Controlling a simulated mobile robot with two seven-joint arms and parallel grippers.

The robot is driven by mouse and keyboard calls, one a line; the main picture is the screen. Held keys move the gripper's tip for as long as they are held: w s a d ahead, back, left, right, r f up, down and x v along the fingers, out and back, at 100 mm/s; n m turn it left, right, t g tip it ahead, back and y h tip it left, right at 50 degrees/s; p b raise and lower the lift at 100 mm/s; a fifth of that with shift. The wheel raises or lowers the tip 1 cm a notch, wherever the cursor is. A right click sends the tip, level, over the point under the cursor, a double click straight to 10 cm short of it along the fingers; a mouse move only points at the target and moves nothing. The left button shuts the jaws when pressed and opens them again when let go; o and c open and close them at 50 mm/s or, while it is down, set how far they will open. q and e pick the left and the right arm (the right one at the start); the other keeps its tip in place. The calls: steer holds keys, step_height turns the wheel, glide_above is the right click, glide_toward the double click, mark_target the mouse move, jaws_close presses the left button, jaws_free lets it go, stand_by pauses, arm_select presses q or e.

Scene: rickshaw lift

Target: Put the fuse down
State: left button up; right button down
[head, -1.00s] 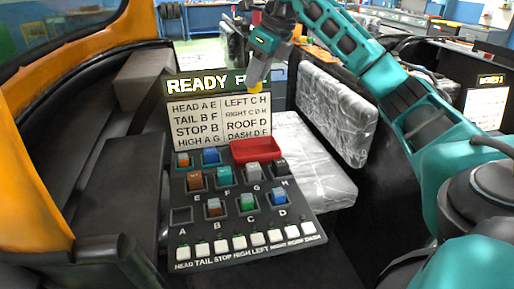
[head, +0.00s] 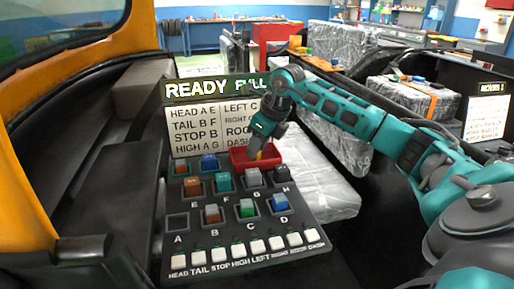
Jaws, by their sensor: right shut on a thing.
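My right gripper (head: 256,154) points down into the red tray (head: 240,164) at the upper right of the fuse panel. It is shut on a small yellow fuse (head: 258,156), which shows at its tips, inside or just over the tray. Whether the fuse touches the tray floor I cannot tell. The panel (head: 196,240) holds several coloured fuses in lettered sockets, and socket A (head: 177,224) is empty. My left gripper is not in view.
A sign reading READY (head: 198,90) and a label chart (head: 197,128) stand behind the panel. A row of white switches (head: 225,254) runs along the front. Wrapped seats (head: 325,180) lie to the right, and a dark bench is at the left.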

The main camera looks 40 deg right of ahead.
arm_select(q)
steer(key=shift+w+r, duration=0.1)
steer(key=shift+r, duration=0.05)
arm_select(e)
steer(key=shift+f, duration=0.15)
steer(key=c, duration=0.9)
jaws_free()
steer(key=shift+r, duration=0.5)
arm_select(q)
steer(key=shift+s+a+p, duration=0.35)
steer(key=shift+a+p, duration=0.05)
steer(key=shift+p, duration=0.4)
arm_select(e)
steer(key=v, duration=1.1)
steer(key=shift+s+d+r, duration=0.1)
steer(key=shift+s+r, duration=0.05)
steer(key=shift+s, duration=0.1)
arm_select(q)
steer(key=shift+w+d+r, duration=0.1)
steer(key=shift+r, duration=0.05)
